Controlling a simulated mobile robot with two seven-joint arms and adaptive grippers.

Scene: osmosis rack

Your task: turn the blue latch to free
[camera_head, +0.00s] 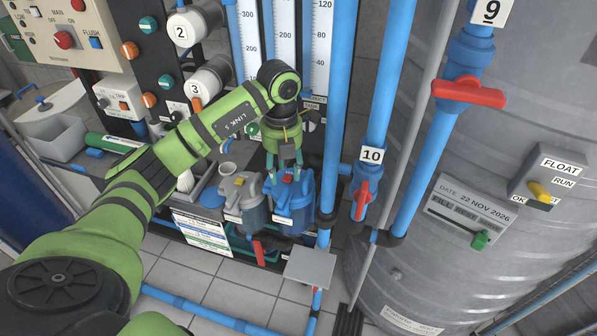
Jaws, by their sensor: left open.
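A blue canister (291,212) stands low on the rack, below the clear flow tubes. Its blue top (302,185) lies right under my left gripper (285,171), with a small orange mark near the fingertips. The blue latch cannot be told apart clearly from this top, and the fingers partly cover it. My left gripper points down, open, with its fingers at the top of the canister; whether they touch it I cannot tell. My left arm reaches in from the lower left. My right gripper is not in view.
Blue pipes with red valve handles (363,198) rise on the right, beside a large grey tank (480,130). A grey plate (309,268) sits below the canisters. Tiled floor shows below.

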